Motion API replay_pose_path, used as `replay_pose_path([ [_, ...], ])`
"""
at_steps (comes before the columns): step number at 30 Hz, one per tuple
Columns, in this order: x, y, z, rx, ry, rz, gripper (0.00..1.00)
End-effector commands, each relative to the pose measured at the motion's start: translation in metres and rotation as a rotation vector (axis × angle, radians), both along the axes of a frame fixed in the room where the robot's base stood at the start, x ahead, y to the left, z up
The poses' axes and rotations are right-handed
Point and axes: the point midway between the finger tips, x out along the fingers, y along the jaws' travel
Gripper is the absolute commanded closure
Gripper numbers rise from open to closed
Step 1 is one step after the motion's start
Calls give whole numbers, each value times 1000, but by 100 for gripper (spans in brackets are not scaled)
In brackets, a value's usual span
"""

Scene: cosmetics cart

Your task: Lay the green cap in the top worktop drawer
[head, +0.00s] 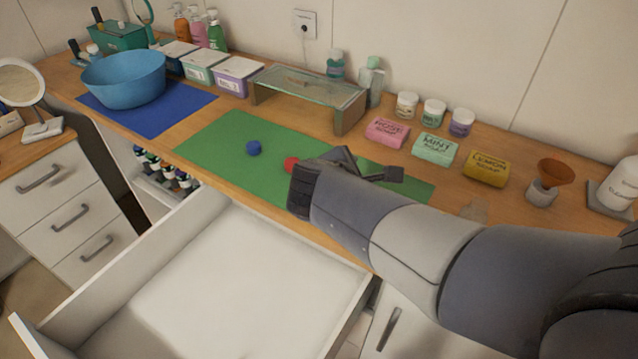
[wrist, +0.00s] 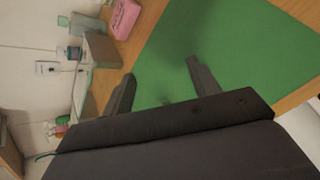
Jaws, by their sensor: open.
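The top worktop drawer (head: 250,270) is pulled wide open in the head view, and its visible white floor is bare. My gripper (head: 368,165) is over the right part of the green mat (head: 225,150), with its fingers apart. In the wrist view the open gripper (wrist: 160,70) faces the green mat (wrist: 235,45), with nothing clearly held. I cannot pick out the green cap for certain; a faint green shape shows low between the fingers against the mat. A blue cap (head: 253,148) and a red cap (head: 291,164) lie on the mat, left of my gripper.
A glass-topped riser (head: 310,85) stands behind the mat. Pink (head: 388,132), mint (head: 433,149) and yellow (head: 486,168) soaps lie behind my arm. A blue bowl (head: 124,80) sits on a blue mat (head: 165,118) at left. The drawer's interior is clear.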

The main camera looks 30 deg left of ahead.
Motion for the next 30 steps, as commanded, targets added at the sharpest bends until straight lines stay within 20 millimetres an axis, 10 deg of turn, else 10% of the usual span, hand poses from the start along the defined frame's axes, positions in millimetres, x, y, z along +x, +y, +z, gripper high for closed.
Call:
replay_pose_path([
  [15,11,26,13,662,573,-816,43],
  [24,5,57,37,846,824,-1018,43],
  [30,6,65,20,857,851,-1035,43],
])
